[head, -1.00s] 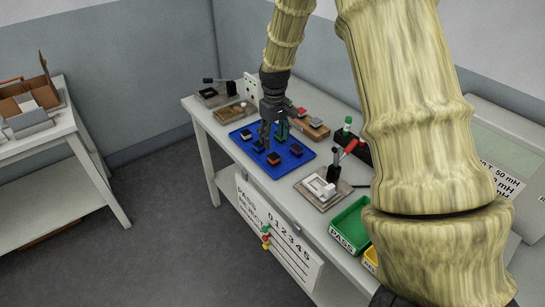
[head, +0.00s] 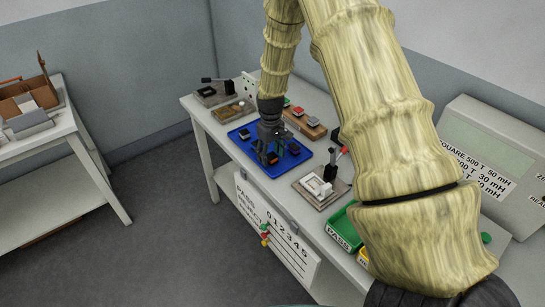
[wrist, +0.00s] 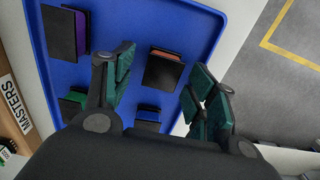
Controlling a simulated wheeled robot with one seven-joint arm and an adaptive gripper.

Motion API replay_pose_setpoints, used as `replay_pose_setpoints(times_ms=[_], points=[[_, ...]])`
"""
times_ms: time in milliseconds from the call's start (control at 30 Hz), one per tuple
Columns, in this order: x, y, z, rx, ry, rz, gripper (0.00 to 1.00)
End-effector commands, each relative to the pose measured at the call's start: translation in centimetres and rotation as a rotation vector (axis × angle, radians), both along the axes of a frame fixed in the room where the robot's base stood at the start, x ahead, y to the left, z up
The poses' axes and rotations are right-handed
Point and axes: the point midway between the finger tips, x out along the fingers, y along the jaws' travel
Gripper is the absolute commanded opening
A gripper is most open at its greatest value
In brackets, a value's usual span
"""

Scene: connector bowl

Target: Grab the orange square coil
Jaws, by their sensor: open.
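The orange square coil (wrist: 164,70) lies on the blue tray (wrist: 215,20) in the wrist view. It shows a dark square face with an orange-red edge. My gripper (wrist: 160,75) is open, with one finger left of this coil and one right of it. The fingers look apart from the coil; the height gap is hard to judge. In the head view my gripper (head: 268,157) is low over the front of the tray (head: 245,155) and largely hides the coil.
A purple-edged coil (wrist: 68,32), a green-edged coil (wrist: 72,104) and a blue-edged coil (wrist: 147,116) lie nearby on the tray. A fixture with a red-knobbed lever (head: 322,188) stands right of the tray. A green PASS bin (head: 342,228) is further right.

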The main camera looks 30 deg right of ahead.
Motion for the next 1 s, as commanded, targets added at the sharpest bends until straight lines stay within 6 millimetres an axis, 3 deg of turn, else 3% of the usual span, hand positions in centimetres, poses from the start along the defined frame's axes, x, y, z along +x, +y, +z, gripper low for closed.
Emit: replay_pose_setpoints(times_ms=[367,467,667,1000], points=[[0.0,0.01,-0.78,0.0,0.0,0.0,0.57],[0.0,0.0,-0.76,0.0,0.0,0.0,0.44],[0.0,-0.01,-0.75,-0.001,0.0,0.0,0.08],[0.02,-0.01,-0.64,-0.001,-0.001,0.0,0.08]])
